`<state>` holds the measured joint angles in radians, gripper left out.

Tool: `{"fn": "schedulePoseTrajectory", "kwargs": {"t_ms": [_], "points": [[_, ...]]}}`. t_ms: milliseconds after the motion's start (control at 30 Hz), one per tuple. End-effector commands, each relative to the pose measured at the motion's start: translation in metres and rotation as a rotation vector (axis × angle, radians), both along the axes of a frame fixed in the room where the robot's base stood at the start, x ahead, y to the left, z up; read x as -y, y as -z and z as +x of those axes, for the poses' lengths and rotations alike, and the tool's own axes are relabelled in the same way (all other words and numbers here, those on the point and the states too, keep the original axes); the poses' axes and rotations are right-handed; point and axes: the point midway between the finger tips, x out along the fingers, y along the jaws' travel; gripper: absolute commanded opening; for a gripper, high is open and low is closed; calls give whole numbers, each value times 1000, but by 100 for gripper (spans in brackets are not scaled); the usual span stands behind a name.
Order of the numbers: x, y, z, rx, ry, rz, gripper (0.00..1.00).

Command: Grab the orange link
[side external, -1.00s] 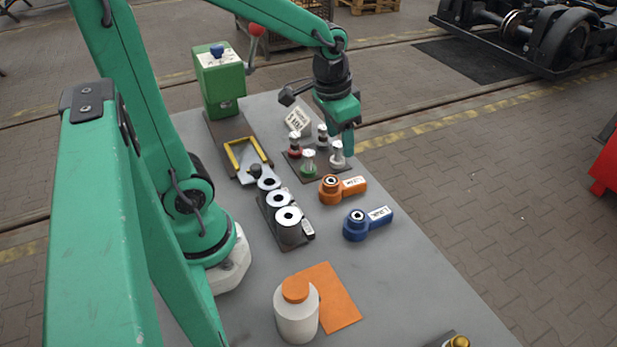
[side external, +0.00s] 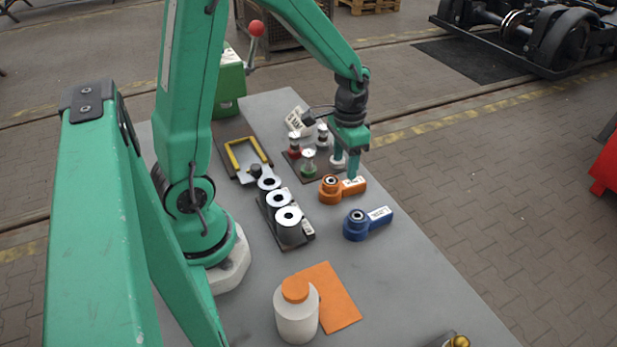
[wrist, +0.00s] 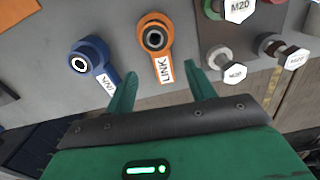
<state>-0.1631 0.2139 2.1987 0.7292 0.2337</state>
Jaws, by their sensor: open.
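The orange link (side external: 332,190) lies on the grey table with its white label on the arm end, pointing right in the side view. In the wrist view the orange link (wrist: 156,42) shows its round eye and its arm labelled LINK. My gripper (side external: 346,172) is open and empty, low at the link's labelled arm in the side view. In the wrist view my gripper's two fingers (wrist: 162,85) stand on either side of the labelled arm, spaced wide. I cannot tell whether a finger touches it.
A blue link (side external: 356,226) lies nearer the camera, and shows left of the orange one in the wrist view (wrist: 92,56). Several bolts with labelled caps (side external: 308,165) stand on a dark plate close behind. A holder with ring parts (side external: 268,215) is to the left.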

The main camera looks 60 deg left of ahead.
Motion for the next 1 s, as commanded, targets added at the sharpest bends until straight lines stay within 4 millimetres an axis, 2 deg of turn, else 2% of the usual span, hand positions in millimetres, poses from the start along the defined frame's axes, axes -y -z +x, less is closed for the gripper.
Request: {"fn": "schedulePoseTrajectory", "kwargs": {"t_ms": [200, 567, 1000], "points": [[0, 16, -1, -2, 0, 0, 55], [0, 24, -1, -1, 0, 0, 55], [-1, 65, -1, -2, 0, 0, 55]]}}
